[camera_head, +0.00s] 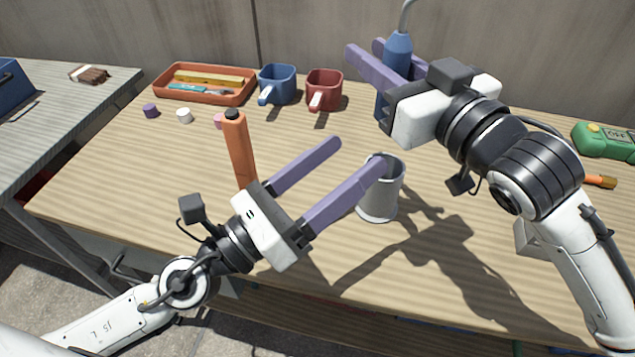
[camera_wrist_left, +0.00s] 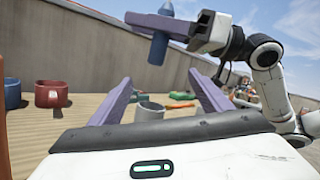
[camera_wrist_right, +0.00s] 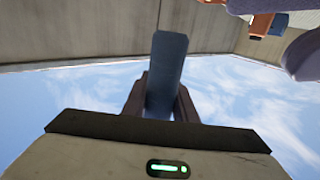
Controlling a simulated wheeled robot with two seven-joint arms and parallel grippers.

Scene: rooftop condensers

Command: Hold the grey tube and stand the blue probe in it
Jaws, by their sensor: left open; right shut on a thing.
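The grey tube (camera_head: 380,195) stands upright on the wooden table, its open mouth up. My left gripper (camera_head: 358,153) is open and points at the tube; one finger overlaps its rim in the head view. In the left wrist view the tube (camera_wrist_left: 149,111) shows in the gap between the two fingers, and I cannot tell whether they touch it. My right gripper (camera_head: 368,47) is shut on the blue probe (camera_head: 398,48), roughly upright above the table, behind the tube. A grey cable leaves the probe's top. The probe also shows in the right wrist view (camera_wrist_right: 167,75).
An orange bottle-like cylinder (camera_head: 238,150) stands left of my left gripper. An orange tray (camera_head: 205,95), a blue mug (camera_head: 278,85) and a red mug (camera_head: 324,90) stand along the back. A green device (camera_head: 603,140) lies at the right. The table's front left is clear.

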